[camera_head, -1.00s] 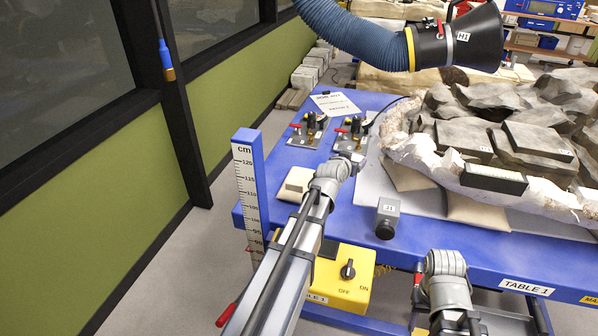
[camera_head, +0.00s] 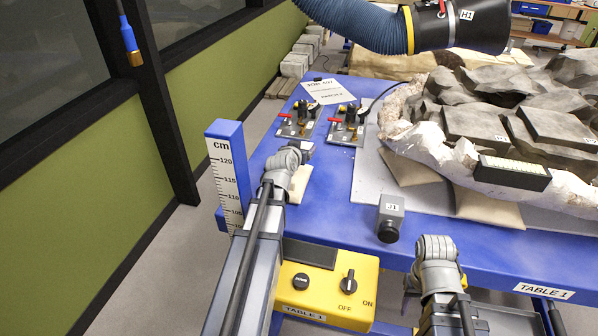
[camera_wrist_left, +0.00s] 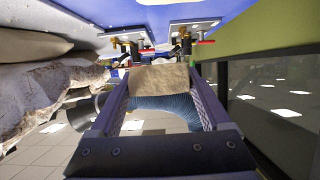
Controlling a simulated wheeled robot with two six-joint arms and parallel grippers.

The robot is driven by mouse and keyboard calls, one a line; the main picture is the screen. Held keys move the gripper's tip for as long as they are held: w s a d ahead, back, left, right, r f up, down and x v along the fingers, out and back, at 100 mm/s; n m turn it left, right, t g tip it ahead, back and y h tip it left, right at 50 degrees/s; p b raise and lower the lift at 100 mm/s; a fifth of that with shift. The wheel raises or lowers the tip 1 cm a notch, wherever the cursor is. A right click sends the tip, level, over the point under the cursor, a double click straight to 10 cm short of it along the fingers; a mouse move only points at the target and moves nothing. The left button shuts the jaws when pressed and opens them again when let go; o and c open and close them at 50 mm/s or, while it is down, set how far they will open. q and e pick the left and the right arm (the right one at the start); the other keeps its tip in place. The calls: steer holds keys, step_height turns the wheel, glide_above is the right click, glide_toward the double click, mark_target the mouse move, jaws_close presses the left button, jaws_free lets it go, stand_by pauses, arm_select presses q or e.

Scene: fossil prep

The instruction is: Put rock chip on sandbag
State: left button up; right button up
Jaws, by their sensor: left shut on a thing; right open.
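My left gripper (camera_head: 304,150) is over the blue table's left part, seen from behind in the head view. The left wrist view shows its two fingers shut on a tan, rough-faced piece, which I take to be the rock chip (camera_wrist_left: 158,80). In the head view the chip is mostly hidden by the gripper. A small beige pad, which looks like the sandbag (camera_head: 299,185), lies on the table just right of and below the gripper, partly covered by my left arm. My right gripper (camera_head: 437,246) is open and empty at the table's front edge; its fingers are hard to make out.
A grey box marked J1 (camera_head: 390,218) stands right of the pad. Two valve fixtures (camera_head: 322,122) and a paper sheet (camera_head: 328,91) are behind. A cm ruler post (camera_head: 227,172) rises at the left corner. The jacketed fossil (camera_head: 440,140) fills the right; a hose (camera_head: 360,22) hangs above.

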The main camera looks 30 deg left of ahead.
mark_target(301, 172)
arm_select(q)
steer(key=shift+f+b, duration=3.2)
steer(key=shift+f, duration=0.6)
arm_select(e)
step_height(301, 172, down, 8)
steer(key=shift+r, duration=0.2)
steer(key=shift+f, duration=0.1)
arm_select(q)
steer(key=shift+f, duration=0.25)
steer(key=o, duration=1.5)
steer(key=shift+r, duration=0.1)
steer(key=shift+r, duration=0.1)
